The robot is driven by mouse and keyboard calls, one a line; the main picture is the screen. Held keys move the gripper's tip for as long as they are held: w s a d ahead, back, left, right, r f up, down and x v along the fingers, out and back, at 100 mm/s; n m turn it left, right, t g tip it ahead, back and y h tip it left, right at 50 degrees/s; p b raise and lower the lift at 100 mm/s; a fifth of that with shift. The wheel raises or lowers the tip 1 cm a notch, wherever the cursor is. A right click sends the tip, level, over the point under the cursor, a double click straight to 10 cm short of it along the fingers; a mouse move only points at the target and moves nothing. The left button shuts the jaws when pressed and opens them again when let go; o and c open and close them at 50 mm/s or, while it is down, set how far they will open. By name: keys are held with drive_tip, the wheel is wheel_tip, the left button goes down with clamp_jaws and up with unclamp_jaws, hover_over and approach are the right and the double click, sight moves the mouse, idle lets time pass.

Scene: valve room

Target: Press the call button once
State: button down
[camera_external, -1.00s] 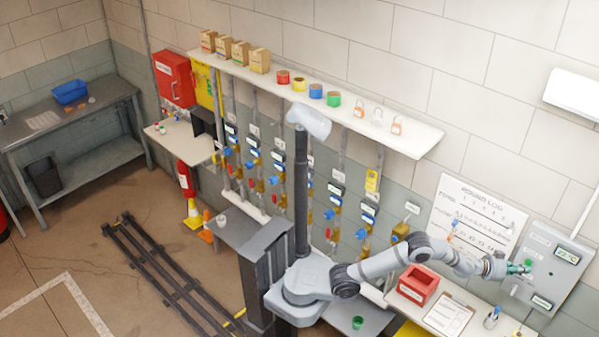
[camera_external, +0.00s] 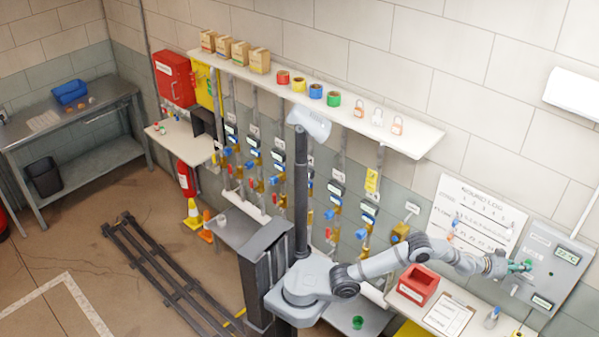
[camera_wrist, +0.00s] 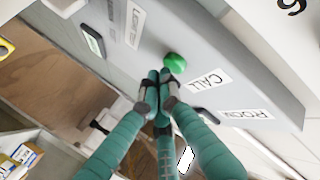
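The green call button (camera_wrist: 175,63) sits on a grey wall panel (camera_wrist: 225,65), beside a white label reading CALL, in the wrist view. My gripper (camera_wrist: 158,80) has teal fingers drawn together, with their tips just beside the button. Whether the tips touch the button I cannot tell. In the external view my gripper (camera_external: 517,267) is at the left part of the grey panel (camera_external: 565,240), with the green button (camera_external: 528,264) right at its tips. Nothing shows between the fingers.
The panel carries a small display (camera_external: 568,256). Below it a bench holds a red bin (camera_external: 418,284), a clipboard (camera_external: 449,314) and a small bottle (camera_external: 491,318). A written log sheet (camera_external: 475,222) hangs on the wall behind my arm.

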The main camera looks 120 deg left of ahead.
drive_tip(key=shift+d, duration=0.1)
idle(0.6)
drive_tip(key=shift+s+d+b, duration=0.2)
drive_tip(key=shift+d+b, duration=0.8)
drive_tip(key=shift+b, duration=0.25)
drive_tip(key=d+b, duration=0.4)
drive_tip(key=d, duration=0.1)
drive_tip(key=shift+s, duration=0.3)
